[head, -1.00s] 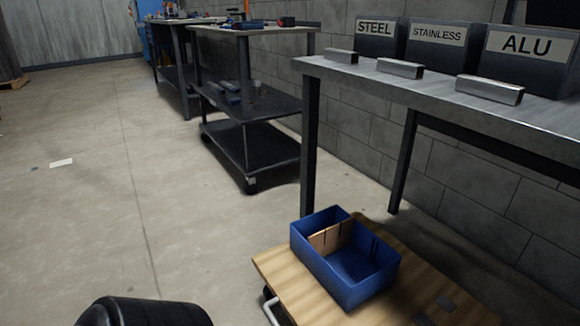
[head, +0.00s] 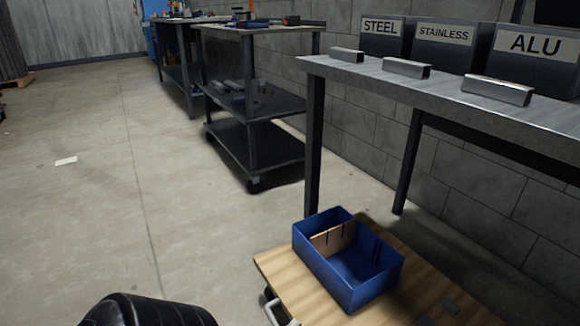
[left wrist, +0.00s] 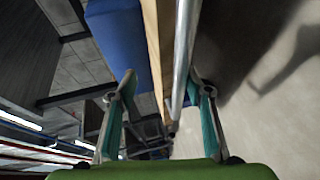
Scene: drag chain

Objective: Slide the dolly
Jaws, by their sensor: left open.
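The dolly (head: 300,292) has a wooden deck and stands on the floor at the bottom of the head view. A blue bin (head: 345,275) with a brown divider sits on it. The dolly's pale metal handle (head: 281,314) shows at its left front edge. In the left wrist view, my left gripper (left wrist: 163,80) is open. The metal handle bar (left wrist: 184,50) and the wooden deck edge (left wrist: 155,40) run between its fingers in the picture; contact cannot be told. The blue bin (left wrist: 115,40) is to the left there. My right gripper is not in view.
A metal table (head: 450,95) with several bins and metal bars on top stands above and behind the dolly; its leg (head: 314,150) is close to the blue bin. A black cart (head: 250,150) stands farther back.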

